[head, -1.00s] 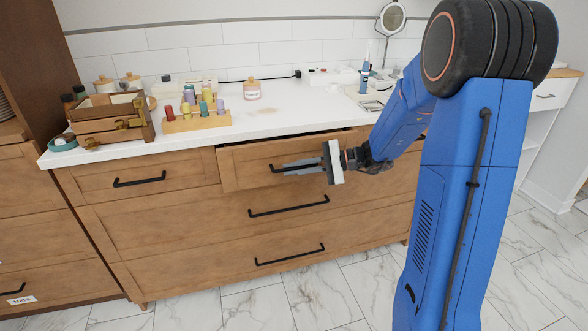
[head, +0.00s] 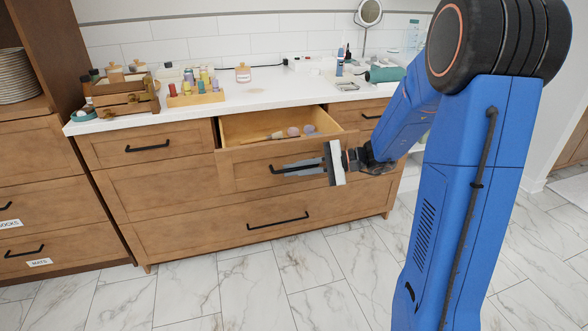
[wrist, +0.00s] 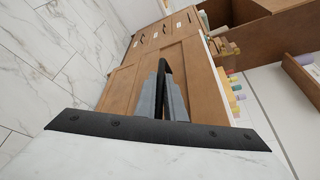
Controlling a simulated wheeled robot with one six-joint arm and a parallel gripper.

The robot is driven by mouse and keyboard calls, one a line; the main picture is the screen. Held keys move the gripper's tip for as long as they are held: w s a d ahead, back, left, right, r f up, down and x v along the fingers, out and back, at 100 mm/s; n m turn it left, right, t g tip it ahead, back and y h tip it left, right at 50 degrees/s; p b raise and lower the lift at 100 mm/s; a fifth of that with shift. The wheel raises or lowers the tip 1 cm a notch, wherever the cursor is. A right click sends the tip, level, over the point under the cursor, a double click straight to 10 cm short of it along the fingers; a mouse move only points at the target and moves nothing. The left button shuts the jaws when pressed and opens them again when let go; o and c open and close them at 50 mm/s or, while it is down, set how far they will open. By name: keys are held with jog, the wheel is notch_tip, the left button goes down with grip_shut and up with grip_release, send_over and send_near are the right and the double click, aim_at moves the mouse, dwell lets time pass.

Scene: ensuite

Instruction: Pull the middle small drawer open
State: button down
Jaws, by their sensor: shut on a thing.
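The middle small drawer (head: 235,173) is pulled well out of the wooden cabinet in the head view. Its inside shows brushes with soft round heads (head: 292,132). My gripper (head: 285,167) is shut on the black bar handle (head: 256,170) of this drawer, reaching in from the right. In the wrist view my gripper's grey fingers (wrist: 162,100) close around the black handle (wrist: 163,72), in front of the wooden drawer front. Part of the handle is hidden by the fingers.
A left small drawer (head: 110,148) and a right small drawer (head: 365,116) are shut. A wide lower drawer (head: 200,228) is below. The white counter (head: 240,100) holds a rack of coloured bottles (head: 197,97) and a wooden organiser (head: 120,100). Marble floor (head: 260,285) in front is clear.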

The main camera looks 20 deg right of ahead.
jog(key=shift+s, duration=0.1)
jog(key=c, duration=2.1)
grip_release()
jog(key=shift+d, duration=0.15)
jog(key=v, duration=1.7)
jog(key=shift+s+r, duration=0.1)
